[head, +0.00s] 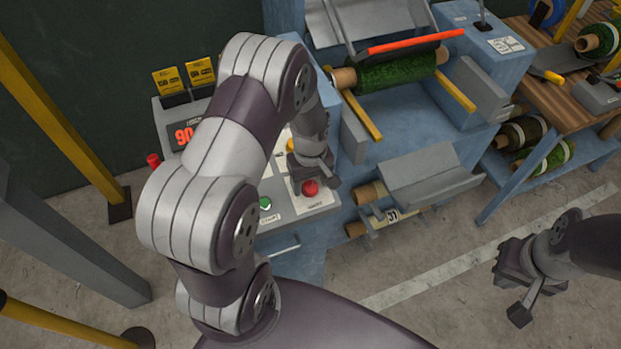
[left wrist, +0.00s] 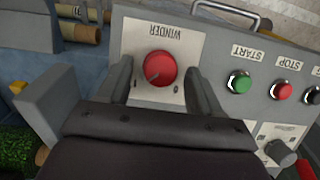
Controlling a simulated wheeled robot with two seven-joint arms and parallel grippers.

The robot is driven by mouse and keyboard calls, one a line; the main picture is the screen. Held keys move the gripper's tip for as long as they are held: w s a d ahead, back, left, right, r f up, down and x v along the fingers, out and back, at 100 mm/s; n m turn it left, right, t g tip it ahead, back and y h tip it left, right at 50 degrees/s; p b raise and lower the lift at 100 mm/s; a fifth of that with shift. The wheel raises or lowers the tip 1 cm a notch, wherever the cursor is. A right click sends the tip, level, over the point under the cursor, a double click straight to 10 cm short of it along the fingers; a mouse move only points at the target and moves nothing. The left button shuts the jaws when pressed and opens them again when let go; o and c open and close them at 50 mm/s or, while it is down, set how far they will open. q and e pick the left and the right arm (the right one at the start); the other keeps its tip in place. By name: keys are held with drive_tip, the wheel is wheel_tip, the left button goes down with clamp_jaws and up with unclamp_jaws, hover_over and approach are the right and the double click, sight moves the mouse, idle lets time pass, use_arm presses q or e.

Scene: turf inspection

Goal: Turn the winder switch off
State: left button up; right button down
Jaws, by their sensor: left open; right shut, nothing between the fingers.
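The winder switch is a round red knob (left wrist: 160,68) on a white plate marked WINDER (left wrist: 186,44), upside down in the left wrist view. A small pale mark on the knob points to the lower left, toward what looks like the I mark; a 0 shows at the plate's lower right. In the head view the knob (head: 310,188) shows at the panel's front right. My left gripper (left wrist: 160,80) is open, one finger on each side of the knob; contact cannot be told. In the head view it hangs over the switch (head: 312,176). My right gripper (head: 520,285) is shut and empty, over the floor.
On the same panel are a green START button (left wrist: 239,82), a red STOP button (left wrist: 282,90) and a dark knob (left wrist: 280,152). A red numeric display (head: 184,134) stands behind. A green turf roll (head: 392,72) lies on the blue machine at the right.

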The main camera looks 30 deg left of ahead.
use_arm(q)
drive_tip(key=shift+a+f, duration=0.15)
drive_tip(key=shift+d, duration=0.2)
drive_tip(key=c, duration=1.1)
drive_tip(key=shift+o, duration=0.2)
